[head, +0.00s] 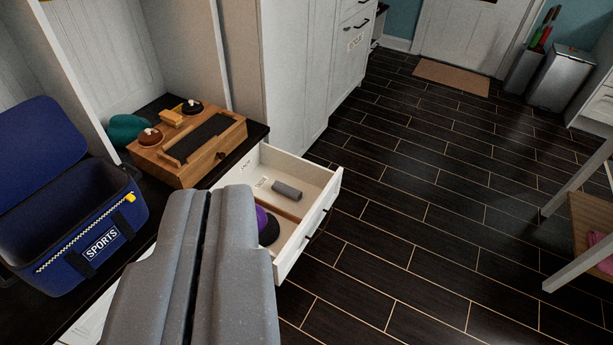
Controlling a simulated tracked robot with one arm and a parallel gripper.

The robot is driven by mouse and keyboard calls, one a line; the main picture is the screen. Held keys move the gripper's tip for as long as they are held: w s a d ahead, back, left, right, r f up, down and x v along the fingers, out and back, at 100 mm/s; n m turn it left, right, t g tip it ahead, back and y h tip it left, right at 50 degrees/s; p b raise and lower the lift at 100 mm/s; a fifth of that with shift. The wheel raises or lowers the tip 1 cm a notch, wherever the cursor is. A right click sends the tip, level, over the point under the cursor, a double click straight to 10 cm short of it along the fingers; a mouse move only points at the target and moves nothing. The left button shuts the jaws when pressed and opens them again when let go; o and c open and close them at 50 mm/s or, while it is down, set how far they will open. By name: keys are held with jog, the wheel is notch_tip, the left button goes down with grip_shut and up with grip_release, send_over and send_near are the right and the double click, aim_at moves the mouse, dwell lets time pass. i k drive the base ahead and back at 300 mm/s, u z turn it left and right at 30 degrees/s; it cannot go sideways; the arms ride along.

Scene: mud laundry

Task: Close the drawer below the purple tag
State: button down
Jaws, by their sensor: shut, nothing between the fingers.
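A white drawer (308,228) stands pulled open from the bench, with a dark handle on its front. Inside lie a grey roll (286,190) and a purple and black cap-like item (267,226), split by a wooden divider. My gripper (210,195) is shut and empty. It appears large in the foreground, left of the drawer's front, and hides part of the drawer and bench. I cannot make out a purple tag in this view.
On the dark bench top sit a blue SPORTS bag (100,246) with its lid up, a wooden box (190,148) and a teal item (127,129). Dark tiled floor (430,190) is clear right of the drawer. A wooden-topped stand (590,225) is at far right.

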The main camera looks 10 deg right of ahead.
aim_at(266, 163)
jog(key=z, duration=0.05)
jog(key=i, duration=1.7)
jog(key=z, duration=0.65)
